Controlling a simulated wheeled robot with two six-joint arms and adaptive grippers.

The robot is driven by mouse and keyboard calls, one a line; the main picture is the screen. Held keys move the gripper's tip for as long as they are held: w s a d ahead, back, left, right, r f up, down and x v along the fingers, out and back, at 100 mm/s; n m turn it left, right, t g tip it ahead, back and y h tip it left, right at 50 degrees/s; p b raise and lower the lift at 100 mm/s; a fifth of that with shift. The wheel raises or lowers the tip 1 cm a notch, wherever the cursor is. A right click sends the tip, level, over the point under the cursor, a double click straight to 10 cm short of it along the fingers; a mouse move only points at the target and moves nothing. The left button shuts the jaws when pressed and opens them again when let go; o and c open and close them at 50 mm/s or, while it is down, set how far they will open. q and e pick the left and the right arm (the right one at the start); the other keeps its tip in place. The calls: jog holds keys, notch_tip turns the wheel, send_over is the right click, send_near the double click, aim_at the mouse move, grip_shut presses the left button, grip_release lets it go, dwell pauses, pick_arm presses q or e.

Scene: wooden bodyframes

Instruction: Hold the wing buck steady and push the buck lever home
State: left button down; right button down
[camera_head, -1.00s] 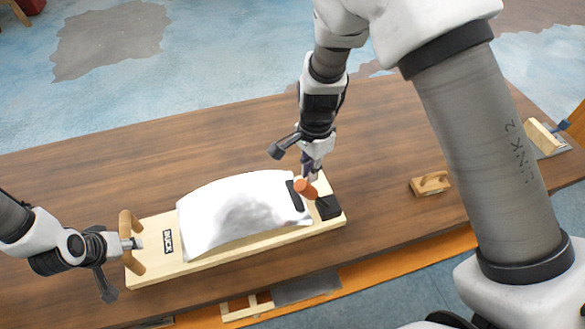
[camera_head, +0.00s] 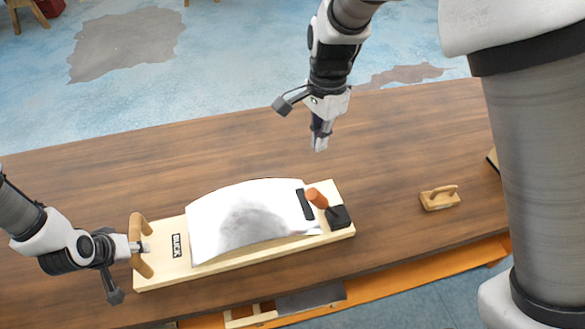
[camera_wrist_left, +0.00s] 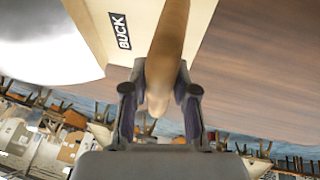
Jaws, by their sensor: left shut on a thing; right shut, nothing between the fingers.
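The wing buck, a pale wooden board (camera_head: 165,273) marked BUCK, lies on the table with a curved white panel (camera_head: 245,215) on it. My left gripper (camera_head: 140,247) is shut on the wooden handle (camera_head: 138,222) at the buck's left end; the handle also shows between its fingers in the left wrist view (camera_wrist_left: 168,50). The buck lever has an orange knob (camera_head: 316,198) and stands by a black block (camera_head: 338,216) and a dark bar (camera_head: 305,204) at the panel's right edge. My right gripper (camera_head: 320,146) is shut and empty, above and behind the lever, apart from it.
A small wooden block with a handle (camera_head: 439,198) sits on the table (camera_head: 410,130) to the right of the buck. A wooden frame and grey sheet (camera_head: 312,298) lie below the table's front edge. The table behind the buck is clear.

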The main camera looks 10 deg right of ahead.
dwell(0.3)
pick_arm(q)
jog(key=c, duration=0.8)
grip_release()
jog(key=v, duration=1.2)
jog(key=shift+w, duration=0.1)
